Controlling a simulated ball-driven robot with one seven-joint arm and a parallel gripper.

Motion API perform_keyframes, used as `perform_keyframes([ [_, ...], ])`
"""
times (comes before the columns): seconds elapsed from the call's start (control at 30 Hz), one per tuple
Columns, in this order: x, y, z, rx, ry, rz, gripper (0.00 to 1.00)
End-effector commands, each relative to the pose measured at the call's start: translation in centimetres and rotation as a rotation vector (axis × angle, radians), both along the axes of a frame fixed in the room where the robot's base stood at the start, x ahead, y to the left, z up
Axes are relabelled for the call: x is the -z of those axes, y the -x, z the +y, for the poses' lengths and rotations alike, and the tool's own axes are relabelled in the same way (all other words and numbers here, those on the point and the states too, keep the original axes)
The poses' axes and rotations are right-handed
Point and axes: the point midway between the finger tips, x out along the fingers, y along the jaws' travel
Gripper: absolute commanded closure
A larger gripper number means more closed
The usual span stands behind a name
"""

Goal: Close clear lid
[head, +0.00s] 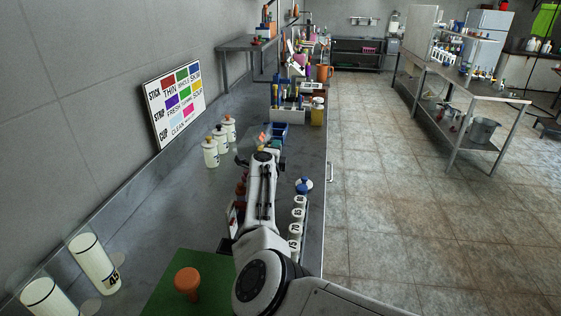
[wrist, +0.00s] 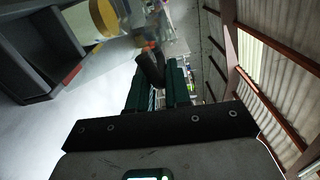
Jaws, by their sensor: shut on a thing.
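My gripper (head: 264,148) is at the far end of my outstretched arm, over the back of the left bench in the head view. In the wrist view its dark green fingers (wrist: 160,82) are closed around or against a dark, stubby piece (wrist: 150,68) with a reddish tip beyond it. I cannot tell whether this piece belongs to a clear lid. Clear parts are hard to make out. Two large white jars (head: 93,263) stand at the front left, with faint see-through discs beside them. My arm hides part of the bench.
A green mat (head: 185,285) bears an orange knob (head: 187,281). Numbered white pieces (head: 298,213) line the right edge. The tiled floor (head: 380,190) is clear.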

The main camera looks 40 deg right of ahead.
Motion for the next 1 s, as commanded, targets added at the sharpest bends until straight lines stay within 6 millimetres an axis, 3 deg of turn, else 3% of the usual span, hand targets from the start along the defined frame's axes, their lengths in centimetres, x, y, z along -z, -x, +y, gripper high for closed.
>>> perform_keyframes([
  [0.53, 2.3, 0.8, -0.8, -0.009, -0.012, -0.013, 1.00],
  [1.0, 2.7, 1.1, -1.0, -0.008, -0.012, -0.013, 1.00],
])
